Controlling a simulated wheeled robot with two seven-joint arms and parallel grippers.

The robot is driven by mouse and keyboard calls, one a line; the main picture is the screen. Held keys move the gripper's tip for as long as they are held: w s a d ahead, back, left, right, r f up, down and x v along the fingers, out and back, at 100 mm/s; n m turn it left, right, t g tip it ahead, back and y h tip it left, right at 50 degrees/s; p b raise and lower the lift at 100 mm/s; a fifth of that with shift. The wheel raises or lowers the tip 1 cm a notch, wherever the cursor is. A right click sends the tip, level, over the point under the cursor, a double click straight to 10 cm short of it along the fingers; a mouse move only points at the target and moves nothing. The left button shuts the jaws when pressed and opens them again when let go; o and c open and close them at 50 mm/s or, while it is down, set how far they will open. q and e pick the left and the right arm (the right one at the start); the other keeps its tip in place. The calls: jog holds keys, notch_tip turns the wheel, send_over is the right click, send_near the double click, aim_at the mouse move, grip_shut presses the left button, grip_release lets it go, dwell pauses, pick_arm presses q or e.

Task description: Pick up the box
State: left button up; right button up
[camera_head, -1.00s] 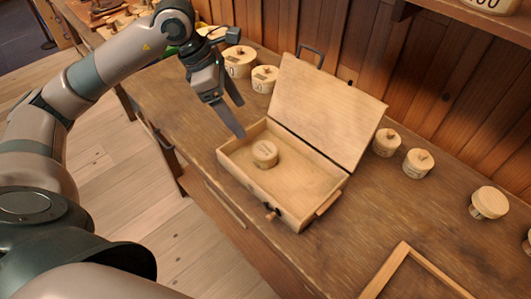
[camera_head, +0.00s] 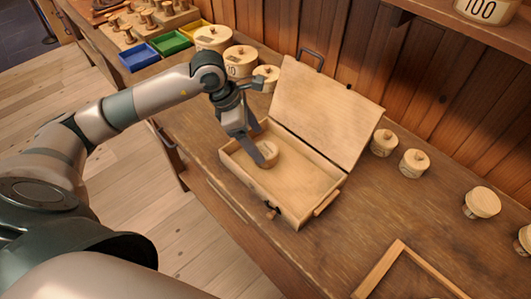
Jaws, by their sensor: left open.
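The box (camera_head: 300,211) is a shallow pale wooden case on the workbench, its hinged lid (camera_head: 328,112) standing open and leaning back. My right gripper is not in view.
Blue (camera_head: 138,57), green and yellow trays lie at the back left. A wooden frame (camera_head: 388,266) lies at the front right.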

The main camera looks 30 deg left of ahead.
aim_at(263, 149)
pick_arm(q)
jog(key=shift+d+f+p, duration=0.3)
jog(key=shift+f+p, duration=0.1)
jog(key=shift+p, duration=0.15)
jog(key=p+x, duration=0.1)
jog(key=x, duration=0.2)
jog(key=shift+s+d+p, duration=0.2)
jog(key=shift+p, duration=0.1)
jog(key=shift+w+d+f, duration=0.15)
jog(key=shift+f, duration=0.4)
jog(key=c, duration=1.1)
